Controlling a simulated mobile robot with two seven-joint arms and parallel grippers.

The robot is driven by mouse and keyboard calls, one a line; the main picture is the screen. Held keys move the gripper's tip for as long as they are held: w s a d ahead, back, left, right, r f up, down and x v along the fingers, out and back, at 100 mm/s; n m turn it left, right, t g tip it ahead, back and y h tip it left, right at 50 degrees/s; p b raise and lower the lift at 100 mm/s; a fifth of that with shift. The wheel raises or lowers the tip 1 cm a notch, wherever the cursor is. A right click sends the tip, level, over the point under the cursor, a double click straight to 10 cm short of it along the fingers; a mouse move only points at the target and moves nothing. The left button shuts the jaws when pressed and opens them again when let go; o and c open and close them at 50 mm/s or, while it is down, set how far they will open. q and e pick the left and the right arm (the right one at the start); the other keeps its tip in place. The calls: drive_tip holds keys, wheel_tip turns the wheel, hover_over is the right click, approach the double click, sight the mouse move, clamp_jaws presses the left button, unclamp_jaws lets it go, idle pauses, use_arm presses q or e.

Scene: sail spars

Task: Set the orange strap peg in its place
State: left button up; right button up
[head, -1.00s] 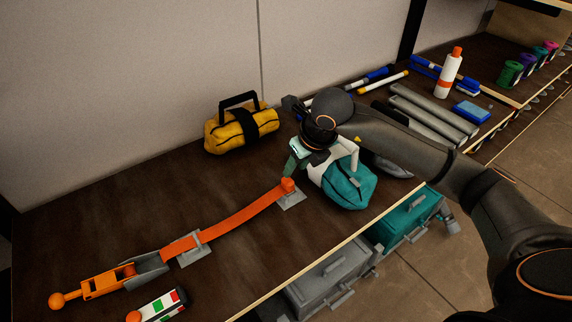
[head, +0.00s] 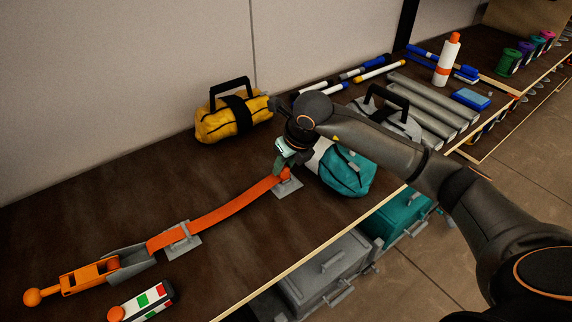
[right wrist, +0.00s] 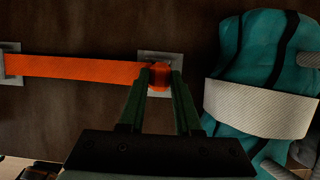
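An orange strap (head: 217,219) runs across the dark bench from an orange buckle piece (head: 85,276) at the left. It passes a grey bracket plate (head: 184,245) midway. Its right end carries the orange strap peg (head: 285,173), at a second grey plate (head: 290,186); whether it is seated there is hidden. My right gripper (head: 280,165) is at the peg. In the right wrist view its two green fingers (right wrist: 162,74) stand on either side of the peg (right wrist: 160,78), with no clear gap; whether they grip is unclear. My left gripper is not in view.
A teal bag with a white band (head: 345,170) lies close right of the peg. A yellow bag (head: 233,118) stands behind. A striped block with an orange end (head: 143,301) lies front left.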

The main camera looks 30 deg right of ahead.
sight(285, 167)
clamp_jaws()
drive_tip(key=shift+r, duration=0.15)
drive_tip(key=shift+r+p, duration=1.25)
drive_tip(key=shift+r, duration=0.7)
drive_tip(key=shift+f, duration=0.1)
